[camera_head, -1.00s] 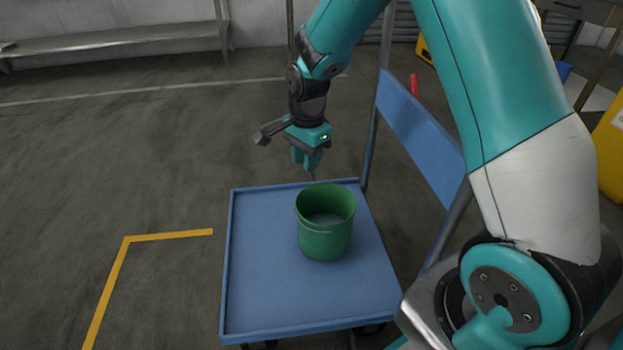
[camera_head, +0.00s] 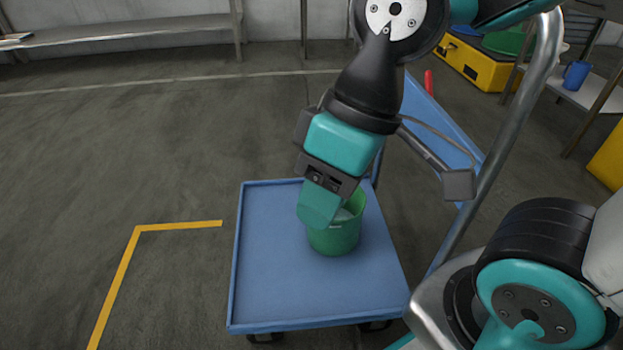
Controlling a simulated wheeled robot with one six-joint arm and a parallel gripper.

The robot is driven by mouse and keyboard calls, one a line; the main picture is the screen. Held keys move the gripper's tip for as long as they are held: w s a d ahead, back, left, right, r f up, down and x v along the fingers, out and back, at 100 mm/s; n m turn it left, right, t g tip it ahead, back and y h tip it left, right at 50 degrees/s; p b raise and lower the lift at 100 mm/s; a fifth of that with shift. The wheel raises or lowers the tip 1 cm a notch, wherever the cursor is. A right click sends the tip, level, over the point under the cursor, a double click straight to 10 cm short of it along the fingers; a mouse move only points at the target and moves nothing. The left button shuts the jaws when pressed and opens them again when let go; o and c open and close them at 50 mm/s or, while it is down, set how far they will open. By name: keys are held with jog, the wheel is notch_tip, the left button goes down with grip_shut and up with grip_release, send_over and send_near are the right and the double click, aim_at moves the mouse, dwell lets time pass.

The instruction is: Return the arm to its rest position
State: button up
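My arm is folded in across the upper middle of the view, its wrist hanging down over the blue cart. My gripper (camera_head: 318,212) points down in front of the green bucket (camera_head: 338,238) and hides part of its rim. I cannot tell whether the fingers are apart or closed. The bucket stands upright on the cart's deck, and nothing visible links it to the gripper.
The blue cart (camera_head: 262,285) has a raised lip and a blue panel with a metal handle frame (camera_head: 497,150) at right, close to my arm. A yellow floor line (camera_head: 180,226) lies left. A bench (camera_head: 120,32) stands behind. The floor at left is clear.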

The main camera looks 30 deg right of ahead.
notch_tip(320, 180, up, 45)
jog(key=p, duration=4.4)
jog(key=shift+f+p, duration=0.15)
jog(key=shift+p, duration=0.15)
